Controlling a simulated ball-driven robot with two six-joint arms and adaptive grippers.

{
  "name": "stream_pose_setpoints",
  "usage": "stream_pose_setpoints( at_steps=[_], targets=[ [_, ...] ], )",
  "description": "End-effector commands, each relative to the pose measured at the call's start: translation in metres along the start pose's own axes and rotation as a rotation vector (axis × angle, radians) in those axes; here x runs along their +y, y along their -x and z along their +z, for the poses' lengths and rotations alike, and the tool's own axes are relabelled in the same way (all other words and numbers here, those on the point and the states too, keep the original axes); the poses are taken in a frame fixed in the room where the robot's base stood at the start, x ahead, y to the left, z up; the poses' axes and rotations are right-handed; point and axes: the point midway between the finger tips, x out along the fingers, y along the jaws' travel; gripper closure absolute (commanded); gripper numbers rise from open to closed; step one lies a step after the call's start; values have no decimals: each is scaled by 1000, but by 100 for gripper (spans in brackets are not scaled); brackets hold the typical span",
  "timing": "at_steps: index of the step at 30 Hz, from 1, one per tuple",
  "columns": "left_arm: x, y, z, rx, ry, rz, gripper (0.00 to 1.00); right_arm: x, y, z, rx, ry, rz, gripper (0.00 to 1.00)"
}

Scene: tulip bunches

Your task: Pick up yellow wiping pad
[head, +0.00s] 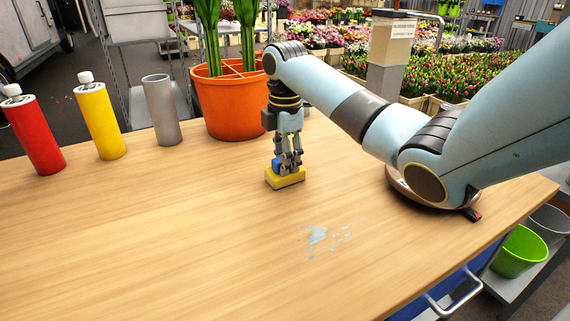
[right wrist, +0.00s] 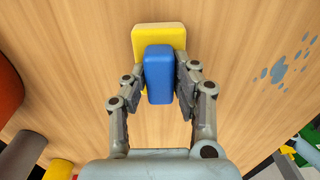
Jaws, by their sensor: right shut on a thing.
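The yellow wiping pad (head: 288,179) lies on the wooden table near the middle in the head view. A blue grip block (head: 277,163) is on top of it. In the right wrist view the yellow pad (right wrist: 158,36) shows behind the blue block (right wrist: 158,75). My right gripper (head: 287,165) points down over the pad, its fingers shut on the blue block from both sides. The pad appears to rest on the table or just at its surface; I cannot tell if there is a gap. My left gripper is not in view.
Pale blue spots (head: 318,235) mark the table in front of the pad. A red bottle (head: 36,135), a yellow bottle (head: 101,122), a grey cylinder (head: 162,110) and an orange pot (head: 229,110) stand along the back left. The front left of the table is clear.

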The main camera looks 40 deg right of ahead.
Motion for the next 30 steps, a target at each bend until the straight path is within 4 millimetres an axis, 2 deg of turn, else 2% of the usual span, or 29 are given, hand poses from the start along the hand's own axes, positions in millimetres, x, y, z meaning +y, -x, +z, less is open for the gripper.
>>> stream_pose_setpoints(
  at_steps=[5,9,18,21,30],
  targets=[
    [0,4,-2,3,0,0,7,1,18,0,-1,0,5,100],
    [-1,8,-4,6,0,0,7,2,43,0,0,0,7,100],
    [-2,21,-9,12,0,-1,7,-44,84,59,-9,0,2,100],
    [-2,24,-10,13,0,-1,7,-56,94,73,-7,0,2,100],
    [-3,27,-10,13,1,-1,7,-72,108,91,-2,-1,2,100]
  ],
)
